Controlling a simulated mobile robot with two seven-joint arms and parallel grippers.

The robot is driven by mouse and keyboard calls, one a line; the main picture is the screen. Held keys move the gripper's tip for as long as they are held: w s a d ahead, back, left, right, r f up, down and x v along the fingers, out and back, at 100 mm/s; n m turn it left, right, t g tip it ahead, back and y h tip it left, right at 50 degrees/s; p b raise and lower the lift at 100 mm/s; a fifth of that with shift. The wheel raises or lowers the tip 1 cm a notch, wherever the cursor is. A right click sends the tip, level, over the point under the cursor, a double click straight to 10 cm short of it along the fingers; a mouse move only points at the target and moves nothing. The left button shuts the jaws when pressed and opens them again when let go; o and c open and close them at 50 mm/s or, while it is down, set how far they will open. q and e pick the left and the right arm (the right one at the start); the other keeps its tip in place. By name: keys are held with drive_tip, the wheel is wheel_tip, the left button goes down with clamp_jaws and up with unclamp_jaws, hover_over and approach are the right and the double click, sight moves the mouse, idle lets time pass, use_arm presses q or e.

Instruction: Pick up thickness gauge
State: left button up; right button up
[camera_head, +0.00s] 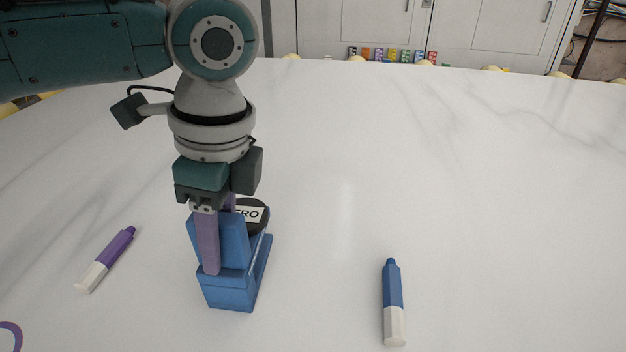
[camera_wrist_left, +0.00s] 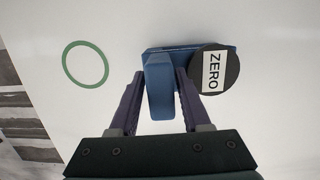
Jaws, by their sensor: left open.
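The thickness gauge (camera_head: 232,293) is a blue body with a round black dial labelled ZERO, standing on the white slab left of centre in the head view. It also shows in the left wrist view (camera_wrist_left: 160,98), with the dial at its right. My left gripper (camera_head: 224,258) points down over the gauge. Its purple fingers stand on either side of the blue upright part, and the wrist view shows them apart (camera_wrist_left: 160,76), with small gaps to it. In the head view the far finger is mostly hidden behind the gauge. My right gripper is not in view.
A purple marker (camera_head: 108,258) lies left of the gauge, and a blue marker (camera_head: 393,303) lies to its right. A purple ring (camera_head: 12,328) is cut off at the lower left. A green ring (camera_wrist_left: 66,72) shows in the wrist view. The slab's right side is clear.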

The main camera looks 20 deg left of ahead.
use_arm(q)
drive_tip(key=shift+f, duration=0.4)
drive_tip(key=shift+c, duration=0.3)
clamp_jaws()
drive_tip(key=shift+w+r, duration=0.1)
